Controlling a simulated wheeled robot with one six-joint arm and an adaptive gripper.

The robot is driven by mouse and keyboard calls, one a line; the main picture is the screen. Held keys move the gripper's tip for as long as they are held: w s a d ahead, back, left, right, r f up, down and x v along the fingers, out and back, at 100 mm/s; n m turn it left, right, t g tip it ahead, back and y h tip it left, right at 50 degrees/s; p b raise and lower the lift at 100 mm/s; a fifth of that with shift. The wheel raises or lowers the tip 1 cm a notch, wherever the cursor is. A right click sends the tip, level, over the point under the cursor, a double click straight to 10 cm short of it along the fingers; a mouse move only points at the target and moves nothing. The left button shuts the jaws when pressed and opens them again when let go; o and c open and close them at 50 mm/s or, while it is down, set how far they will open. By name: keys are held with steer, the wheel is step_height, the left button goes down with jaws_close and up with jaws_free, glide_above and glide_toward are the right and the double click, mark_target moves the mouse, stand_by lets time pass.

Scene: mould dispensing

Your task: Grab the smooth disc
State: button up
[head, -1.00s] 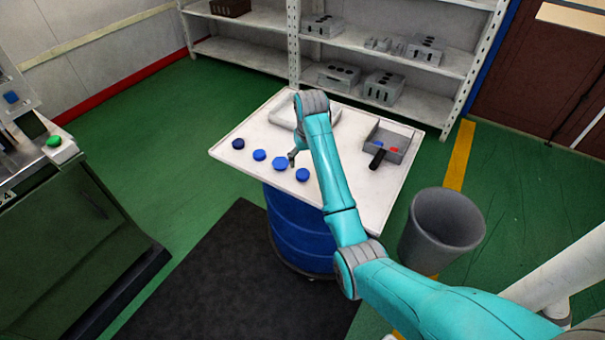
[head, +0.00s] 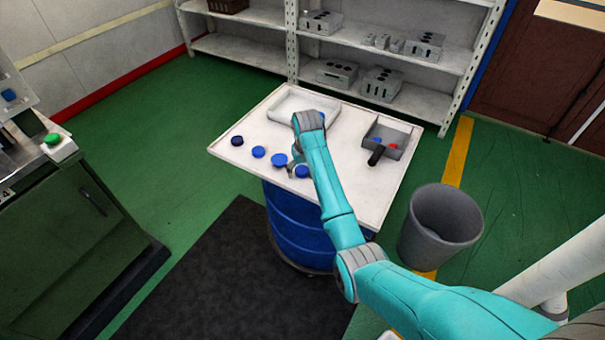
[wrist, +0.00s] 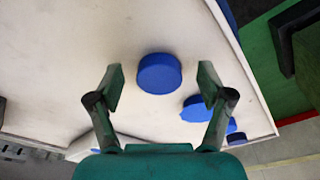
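Several blue discs lie in a row on the white table (head: 232,152). The rightmost disc (head: 302,171) is beside my gripper (head: 291,171) in the head view. In the wrist view a round disc with an even, smooth-looking edge (wrist: 159,73) lies between the open fingers of my gripper (wrist: 160,82), touching neither as far as I can see. The neighbouring disc (wrist: 193,108) has a bumpier edge and is partly hidden by the right finger. Another disc (wrist: 236,138) shows behind that finger. The darkest disc (head: 237,141) is at the row's left end.
A pale shallow tray (head: 278,108) lies at the back of the table. A grey bin (head: 440,225) stands on the floor to the right.

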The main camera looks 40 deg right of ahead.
steer(key=c, duration=1.2)
